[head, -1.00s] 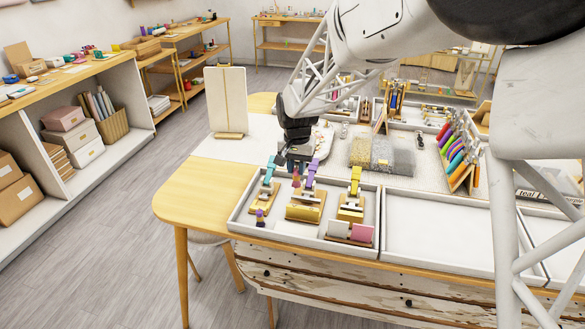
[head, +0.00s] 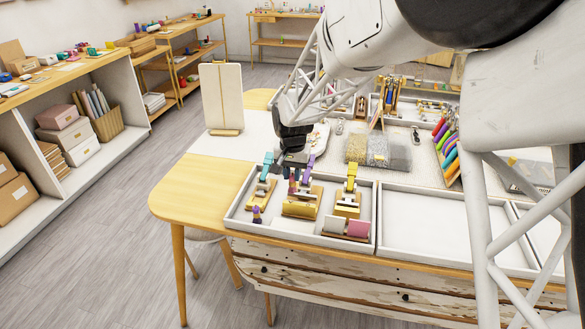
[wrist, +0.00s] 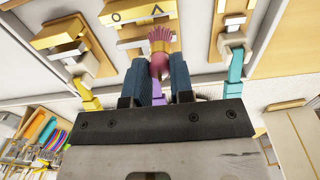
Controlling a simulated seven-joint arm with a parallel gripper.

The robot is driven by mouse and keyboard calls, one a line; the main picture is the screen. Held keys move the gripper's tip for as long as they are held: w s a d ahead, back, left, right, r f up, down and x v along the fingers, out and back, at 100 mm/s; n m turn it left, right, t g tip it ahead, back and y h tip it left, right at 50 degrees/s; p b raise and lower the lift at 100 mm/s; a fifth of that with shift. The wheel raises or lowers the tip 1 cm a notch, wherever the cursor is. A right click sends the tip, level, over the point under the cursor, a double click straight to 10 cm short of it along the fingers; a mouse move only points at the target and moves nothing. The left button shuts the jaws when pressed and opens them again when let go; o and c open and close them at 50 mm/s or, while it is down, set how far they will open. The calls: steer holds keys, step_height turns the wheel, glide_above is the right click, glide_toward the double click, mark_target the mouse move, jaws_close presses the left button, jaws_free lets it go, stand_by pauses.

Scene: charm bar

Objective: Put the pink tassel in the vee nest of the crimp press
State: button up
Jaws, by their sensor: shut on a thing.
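The pink tassel (wrist: 161,42) is held between the fingers of my gripper (wrist: 160,78) in the wrist view, its fringe pointing away from the gripper. In the head view the tassel (head: 293,187) hangs below my gripper (head: 293,168), just beside the purple handle. The crimp press (head: 301,207) appears to be the gold one with the purple handle; its gold block (wrist: 138,14) carries a circle mark and a vee mark in the wrist view. The tassel is close to the vee-mark side. I cannot tell whether it touches the press, and the nest itself is not clear.
A teal-handled press (head: 261,192) stands left and a yellow-handled press (head: 349,201) right, in the same white tray (head: 300,240). A small purple piece (head: 256,215) stands front left; a pink and white block pair (head: 346,228) front right. The neighbouring tray (head: 430,225) is empty.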

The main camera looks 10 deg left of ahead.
mark_target(292, 192)
steer(key=shift+f, duration=0.6)
steer(key=shift+f, duration=2.8)
stand_by(4.4)
